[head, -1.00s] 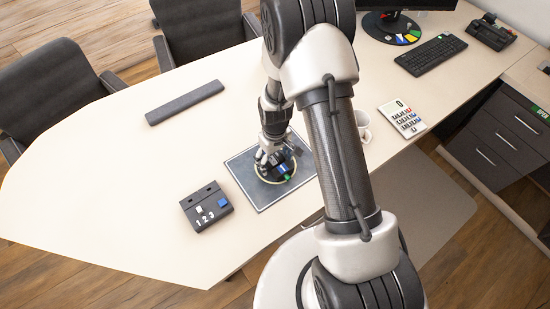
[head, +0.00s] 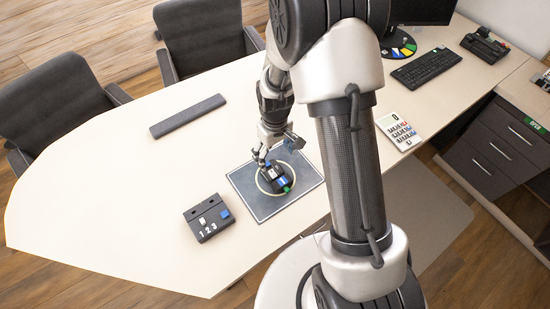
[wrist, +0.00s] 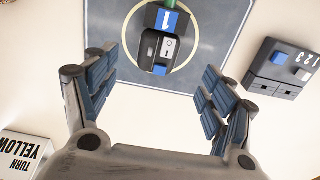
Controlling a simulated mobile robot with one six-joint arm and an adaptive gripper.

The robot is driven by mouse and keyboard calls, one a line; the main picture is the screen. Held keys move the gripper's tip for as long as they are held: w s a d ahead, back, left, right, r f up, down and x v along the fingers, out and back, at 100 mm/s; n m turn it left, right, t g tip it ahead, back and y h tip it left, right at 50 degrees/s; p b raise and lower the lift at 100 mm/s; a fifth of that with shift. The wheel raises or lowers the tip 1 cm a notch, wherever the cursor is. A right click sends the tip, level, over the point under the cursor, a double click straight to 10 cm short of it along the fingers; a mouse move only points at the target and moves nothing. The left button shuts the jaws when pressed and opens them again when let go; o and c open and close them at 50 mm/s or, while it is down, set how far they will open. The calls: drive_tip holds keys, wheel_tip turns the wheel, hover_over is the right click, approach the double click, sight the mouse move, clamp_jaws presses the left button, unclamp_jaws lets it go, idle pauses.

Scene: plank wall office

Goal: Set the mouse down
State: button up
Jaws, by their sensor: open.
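The dark mouse (head: 273,178), with blue and white marks and a bit of green, rests on the grey mat (head: 243,186), inside its pale ring. In the wrist view the mouse (wrist: 163,45) lies beyond the fingertips, at the top middle, apart from both fingers. My gripper (head: 263,157) is just above and behind the mouse in the head view. In the wrist view my gripper (wrist: 158,82) is open wide, with bare table between its blue-padded fingers.
A dark box marked 1 2 3 (head: 208,217) stands left of the mat. A long dark bar (head: 188,116) lies farther back. A calculator (head: 399,131) and keyboard (head: 427,68) are at right. A "TURN YELLOW" sign (wrist: 22,153) shows in the wrist view. The table's left is clear.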

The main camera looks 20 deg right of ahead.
drive_tip(key=s+r+m+t, duration=0.1)
drive_tip(key=s+r, duration=0.2)
drive_tip(key=r, duration=0.7)
drive_tip(key=s+r+m+t, duration=0.1)
drive_tip(key=s+r, duration=0.2)
drive_tip(key=r, duration=0.7)
drive_tip(key=s+r+t, duration=0.1)
drive_tip(key=s+r, duration=0.3)
drive_tip(key=s, duration=0.3)
drive_tip(key=s+r+m+t, duration=0.1)
drive_tip(key=s+r, duration=0.4)
drive_tip(key=s, duration=0.3)
drive_tip(key=shift+s+r+m+t, duration=0.25)
drive_tip(key=shift+r+m+t, duration=0.05)
